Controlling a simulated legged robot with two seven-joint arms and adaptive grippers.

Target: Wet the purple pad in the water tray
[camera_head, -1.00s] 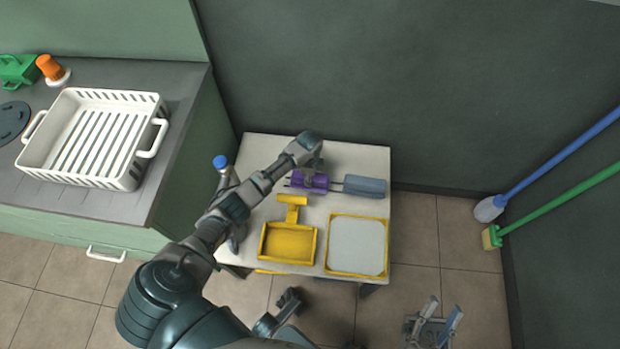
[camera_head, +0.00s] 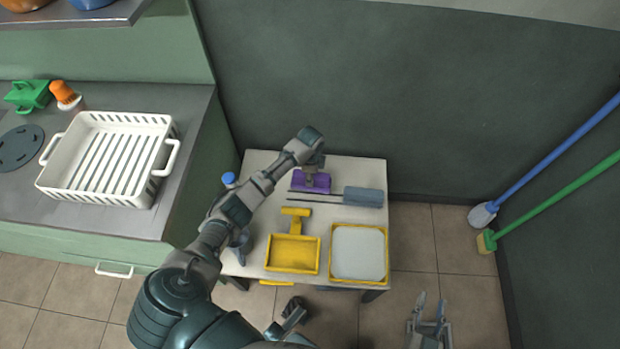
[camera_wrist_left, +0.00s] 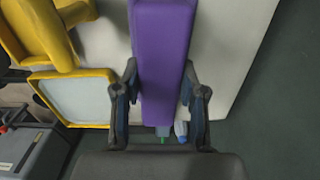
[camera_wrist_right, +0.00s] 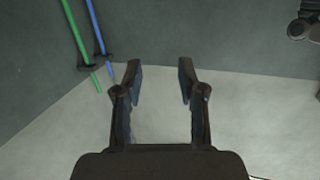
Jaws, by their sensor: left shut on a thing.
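My left gripper (camera_head: 313,171) is shut on the purple pad (camera_head: 311,183), near the back of the small white table. In the left wrist view the purple pad (camera_wrist_left: 162,55) runs lengthwise between the two fingers. The water tray (camera_head: 386,275), yellow-rimmed with a pale flat surface, lies at the table's front right, apart from the pad. It also shows in the left wrist view (camera_wrist_left: 104,72). My right gripper (camera_head: 430,305) is open and empty over the floor, right of the table; its spread fingers show in the right wrist view (camera_wrist_right: 160,71).
A grey-blue block (camera_head: 363,197) with two dark rods lies just in front of the pad. A yellow scoop-like tray (camera_head: 292,270) with a handle sits left of the water tray. A blue-capped bottle (camera_head: 229,180) stands at the table's left edge. A white rack (camera_head: 160,190) is on the counter.

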